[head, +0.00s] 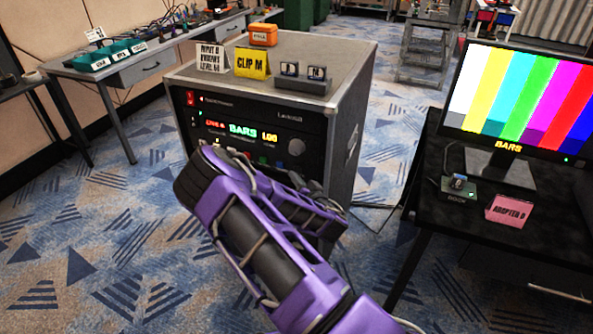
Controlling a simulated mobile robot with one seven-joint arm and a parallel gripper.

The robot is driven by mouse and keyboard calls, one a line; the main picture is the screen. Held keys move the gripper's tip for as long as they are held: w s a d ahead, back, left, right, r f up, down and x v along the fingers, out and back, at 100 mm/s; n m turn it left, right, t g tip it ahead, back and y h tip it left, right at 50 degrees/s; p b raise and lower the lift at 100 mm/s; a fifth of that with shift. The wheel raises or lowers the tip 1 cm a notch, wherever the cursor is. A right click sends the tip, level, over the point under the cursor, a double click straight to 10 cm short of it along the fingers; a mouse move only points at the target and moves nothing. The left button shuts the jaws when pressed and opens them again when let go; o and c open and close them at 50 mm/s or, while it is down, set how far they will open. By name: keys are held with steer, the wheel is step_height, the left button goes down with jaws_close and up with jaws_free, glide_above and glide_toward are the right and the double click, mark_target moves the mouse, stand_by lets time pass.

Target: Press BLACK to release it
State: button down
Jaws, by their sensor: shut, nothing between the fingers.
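The grey rack unit (345,145) stands in the middle, with a black front panel facing me. Its display reads LIVE in red, BARS (243,130) in green and 1.00 in yellow. A round grey knob (297,147) sits at the panel's right. Small lit buttons show below the display, one of them green (263,160). I cannot read a BLACK label on any of them, and my purple arm covers the lower panel. The monitor (520,95) at right shows colour bars and the word BARS. My gripper's fingers do not show; my arm links hide that area.
On the rack stand a white card (212,57), a yellow CLIP M card (252,62), an orange box (263,34) and a grey block (301,80). A black table (450,225) at right holds a small device (458,188) and a pink card (508,210). Carpet is open at left.

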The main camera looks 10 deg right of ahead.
steer(key=s+a, duration=0.3)
steer(key=s, duration=0.2)
steer(key=shift+a+p, duration=0.25)
steer(key=shift+p, duration=0.2)
steer(key=shift+w, duration=0.1)
